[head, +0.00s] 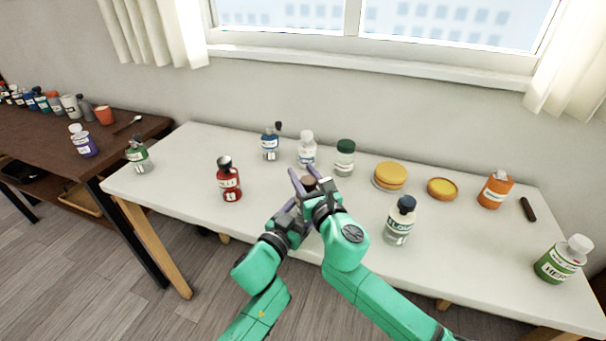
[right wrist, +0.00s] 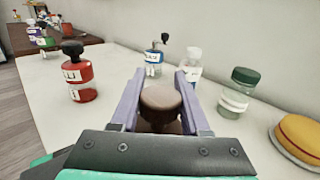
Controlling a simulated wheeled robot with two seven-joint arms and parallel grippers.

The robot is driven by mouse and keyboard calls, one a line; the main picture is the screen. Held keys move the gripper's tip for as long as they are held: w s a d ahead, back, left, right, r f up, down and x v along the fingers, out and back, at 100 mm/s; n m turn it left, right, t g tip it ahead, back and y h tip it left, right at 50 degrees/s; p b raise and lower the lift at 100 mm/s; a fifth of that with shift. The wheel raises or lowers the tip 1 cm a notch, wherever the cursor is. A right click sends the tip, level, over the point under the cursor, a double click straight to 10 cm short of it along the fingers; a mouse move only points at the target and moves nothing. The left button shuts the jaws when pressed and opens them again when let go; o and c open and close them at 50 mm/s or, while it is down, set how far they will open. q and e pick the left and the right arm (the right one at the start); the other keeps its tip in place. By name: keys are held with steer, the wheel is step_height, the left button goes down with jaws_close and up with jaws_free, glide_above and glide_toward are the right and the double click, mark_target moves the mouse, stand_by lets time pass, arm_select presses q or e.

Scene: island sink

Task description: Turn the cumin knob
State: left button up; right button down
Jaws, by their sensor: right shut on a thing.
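A jar with a round brown knob (head: 309,184) stands near the front middle of the white table; my grippers hide most of its body and I cannot read its label. My right gripper (head: 307,181) is over it, with its two purple fingers on either side of the brown knob. In the right wrist view the brown knob (right wrist: 160,99) sits between the fingers, and the gripper is shut on it. My left gripper (head: 288,208) is low beside the jar, just left of the right gripper; its fingertips are partly hidden, so its opening is unclear.
A red bottle (head: 229,181) stands left, and a blue-capped bottle (head: 399,222) stands close right. Behind are a blue bottle (head: 270,146), a white-capped bottle (head: 307,150) and a green-capped jar (head: 344,160). The table's front left is clear.

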steer(key=m+h, duration=0.2)
steer(key=h, duration=0.1)
steer(key=d+m+t+h, duration=0.1)
steer(key=m+h, duration=0.1)
steer(key=h, duration=0.2)
steer(key=shift+w+d+m, duration=0.1)
steer(key=shift+m, duration=0.2)
steer(key=shift+c, duration=1.8)
jaws_free()
steer(key=s, duration=1.2)
steer(key=shift+r, duration=0.1)
